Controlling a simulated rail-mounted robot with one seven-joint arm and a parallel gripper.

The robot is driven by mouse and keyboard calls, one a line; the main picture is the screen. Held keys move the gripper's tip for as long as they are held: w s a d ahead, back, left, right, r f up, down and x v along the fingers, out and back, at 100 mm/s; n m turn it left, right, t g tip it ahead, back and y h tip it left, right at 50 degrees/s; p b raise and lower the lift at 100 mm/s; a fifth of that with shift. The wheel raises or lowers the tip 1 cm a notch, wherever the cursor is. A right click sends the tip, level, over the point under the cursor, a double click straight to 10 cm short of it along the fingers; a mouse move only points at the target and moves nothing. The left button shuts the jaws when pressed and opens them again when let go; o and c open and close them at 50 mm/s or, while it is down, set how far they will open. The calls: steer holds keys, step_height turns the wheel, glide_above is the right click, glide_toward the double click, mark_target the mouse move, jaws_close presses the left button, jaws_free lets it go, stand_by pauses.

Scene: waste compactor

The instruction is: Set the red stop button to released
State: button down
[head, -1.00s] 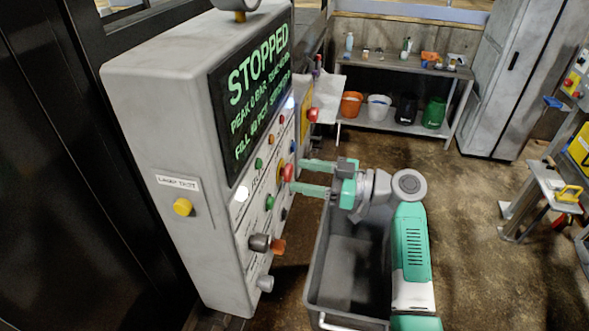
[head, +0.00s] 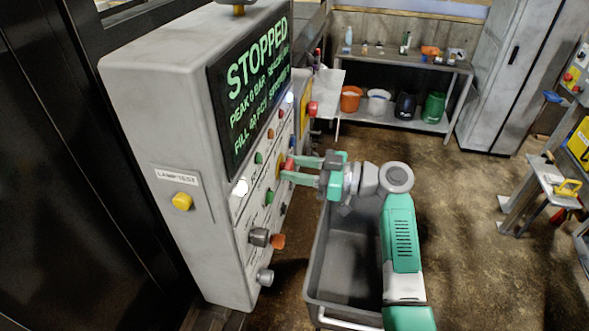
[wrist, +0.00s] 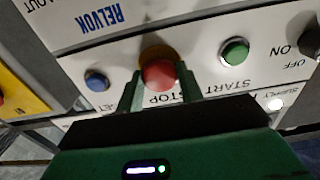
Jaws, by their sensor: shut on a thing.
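The red stop button (wrist: 158,76), a round mushroom head on a yellow collar, sits above the word STOP in the wrist view. In the head view the button (head: 289,163) is on the right-hand face of the grey control panel (head: 140,110), partly hidden by my fingers. My gripper (wrist: 158,86) has one green finger on each side of the button head and is shut on it. In the head view my gripper (head: 290,169) reaches the panel from the right. The panel screen (head: 252,92) reads STOPPED.
A green start button (wrist: 234,52) and a blue button (wrist: 96,80) flank the stop button. An orange-tipped knob (head: 277,241) sticks out lower on the panel. A grey bin (head: 345,270) stands below my arm. Another red button (head: 313,108) is farther back.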

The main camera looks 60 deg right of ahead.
steer(key=shift+s+d+b, duration=0.2)
steer(key=shift+s+b, duration=0.25)
steer(key=shift+s, duration=0.2)
steer(key=c, duration=0.9)
jaws_free()
steer(key=shift+s, duration=0.1)
steer(key=b+v, duration=0.1)
steer(key=v, duration=0.6)
steer(key=shift+s+b, duration=0.3)
steer(key=shift+s, duration=0.1)
